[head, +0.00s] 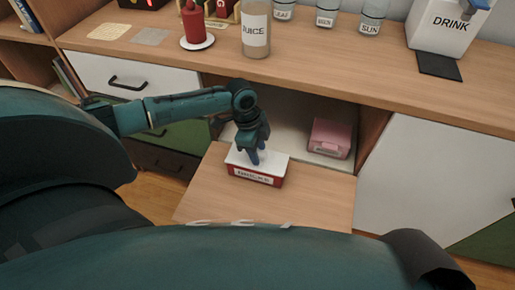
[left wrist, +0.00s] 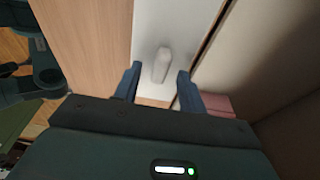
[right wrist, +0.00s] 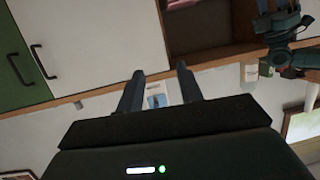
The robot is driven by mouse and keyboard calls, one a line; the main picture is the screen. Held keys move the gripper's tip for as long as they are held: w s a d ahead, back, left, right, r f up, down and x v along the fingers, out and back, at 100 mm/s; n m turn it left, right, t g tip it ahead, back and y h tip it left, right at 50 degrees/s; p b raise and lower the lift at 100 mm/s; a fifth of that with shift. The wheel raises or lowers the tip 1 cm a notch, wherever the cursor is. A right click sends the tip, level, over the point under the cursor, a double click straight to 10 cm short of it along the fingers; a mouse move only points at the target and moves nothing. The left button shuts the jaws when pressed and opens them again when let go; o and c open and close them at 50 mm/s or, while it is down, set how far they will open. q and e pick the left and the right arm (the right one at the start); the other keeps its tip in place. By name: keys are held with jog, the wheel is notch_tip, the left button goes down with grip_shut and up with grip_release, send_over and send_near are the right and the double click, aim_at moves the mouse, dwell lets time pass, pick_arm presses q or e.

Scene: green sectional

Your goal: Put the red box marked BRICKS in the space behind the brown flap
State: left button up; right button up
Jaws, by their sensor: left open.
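The red box with a white lid (head: 270,162), its front label partly hidden, sits upright on the lowered brown flap (head: 310,207). The left wrist view shows what looks like its white lid (left wrist: 185,22) with a grey handle (left wrist: 161,65). My left gripper (head: 256,154) points down at the lid, fingers apart; in the left wrist view its fingertips (left wrist: 157,72) lie either side of the handle. Whether they touch it, I cannot tell. The space behind the flap (head: 285,112) is open. My right gripper (right wrist: 159,72) is open, with nothing visibly held.
A pink box (head: 330,138) stands in the right part of the space; the left part looks clear, though my arm hides some. A white drawer (head: 105,72) is left.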

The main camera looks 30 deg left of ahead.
pick_arm(q)
jog(key=p+v, duration=0.3)
jog(key=v, duration=1)
pick_arm(e)
jog(key=shift+m+t, duration=0.4)
jog(key=shift+m, duration=0.3)
jog(key=r, duration=0.1)
jog(key=d+r, duration=0.1)
jog(key=r, duration=0.2)
jog(key=shift+s+d+r, duration=0.1)
jog(key=shift+s+d, duration=0.15)
jog(key=shift+d, duration=0.05)
